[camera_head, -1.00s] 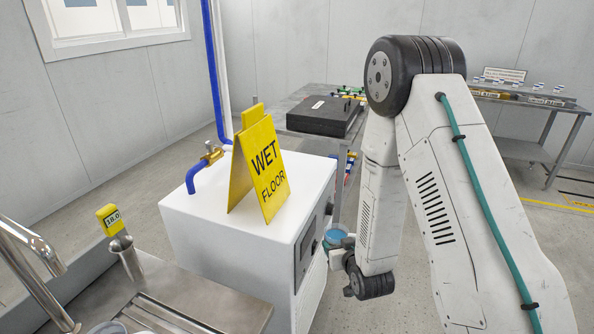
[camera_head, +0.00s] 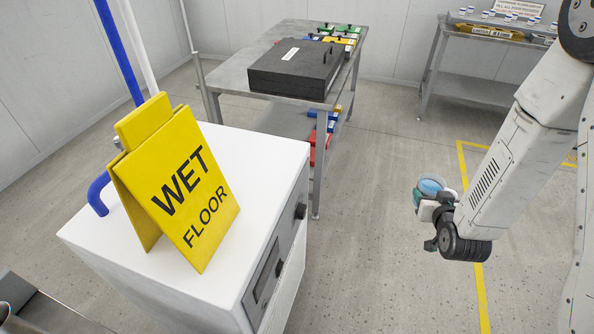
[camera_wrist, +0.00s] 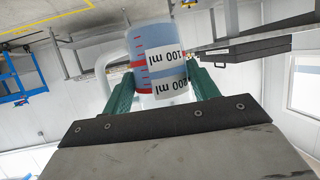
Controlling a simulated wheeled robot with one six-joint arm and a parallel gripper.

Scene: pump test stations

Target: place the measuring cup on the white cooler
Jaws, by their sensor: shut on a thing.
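The measuring cup (camera_wrist: 155,42) is clear with blue contents, red marks and labels reading 100 ml and 200 ml. My gripper (camera_wrist: 162,85) is shut on it, with one green finger on each side. In the head view the cup (camera_head: 431,187) shows at the end of my arm, above open floor and to the right of the white cooler, apart from it. My gripper there (camera_head: 432,208) is partly hidden by the wrist. The white cooler (camera_head: 265,150) is a box with a dark control panel on its right side.
A yellow wet floor sign (camera_head: 185,185) stands on the cooler's top; the top's back right part is bare. A blue pipe (camera_head: 118,52) rises behind. A metal table (camera_head: 240,60) with a black case (camera_head: 297,70) stands beyond. Another table (camera_head: 470,88) is at the back right.

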